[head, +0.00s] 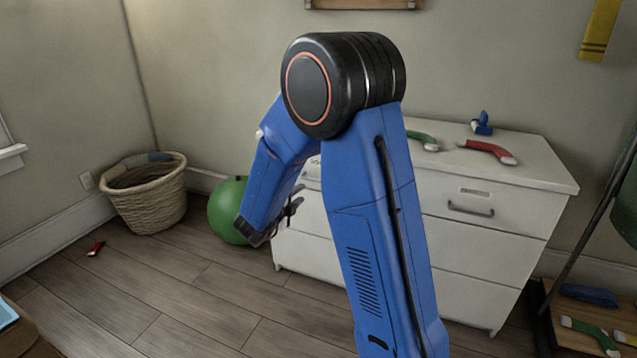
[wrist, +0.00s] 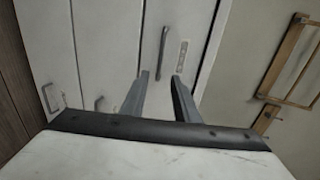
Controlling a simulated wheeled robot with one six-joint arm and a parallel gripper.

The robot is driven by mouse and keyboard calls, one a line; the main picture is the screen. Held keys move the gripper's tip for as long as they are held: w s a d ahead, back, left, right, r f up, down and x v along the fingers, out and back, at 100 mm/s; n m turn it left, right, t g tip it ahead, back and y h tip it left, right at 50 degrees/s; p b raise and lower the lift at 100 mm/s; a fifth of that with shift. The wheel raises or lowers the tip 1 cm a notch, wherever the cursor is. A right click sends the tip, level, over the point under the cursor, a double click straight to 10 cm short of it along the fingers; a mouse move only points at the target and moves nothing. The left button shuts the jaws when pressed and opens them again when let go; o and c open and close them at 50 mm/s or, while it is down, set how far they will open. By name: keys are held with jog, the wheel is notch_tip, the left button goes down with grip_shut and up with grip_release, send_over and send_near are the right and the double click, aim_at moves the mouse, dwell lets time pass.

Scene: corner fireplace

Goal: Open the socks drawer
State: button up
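A white dresser (head: 478,262) stands against the back wall, with its drawers shut as far as I can see. Its top right drawer has a dark bar handle (head: 470,209) and a small label plate (head: 475,192); the label cannot be read. My arm hides the middle of the dresser front. My gripper (head: 291,205) is in front of the dresser's left side, empty. In the wrist view its two fingers (wrist: 162,80) are apart and point towards a drawer front with a bar handle (wrist: 162,50) and label plate (wrist: 182,55). The handle lies beyond the fingertips, not between them.
Socks (head: 487,151) and a small blue object (head: 482,124) lie on the dresser top. A green ball (head: 228,210) and a wicker basket (head: 148,195) stand to the left. A red sock (head: 96,248) lies on the floor. A wooden platform (head: 600,312) with socks is at right.

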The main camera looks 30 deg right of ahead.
aim_at(318, 181)
jog(key=x, duration=1.7)
jog(key=shift+d, duration=0.2)
jog(key=shift+c, duration=0.7)
grip_shut()
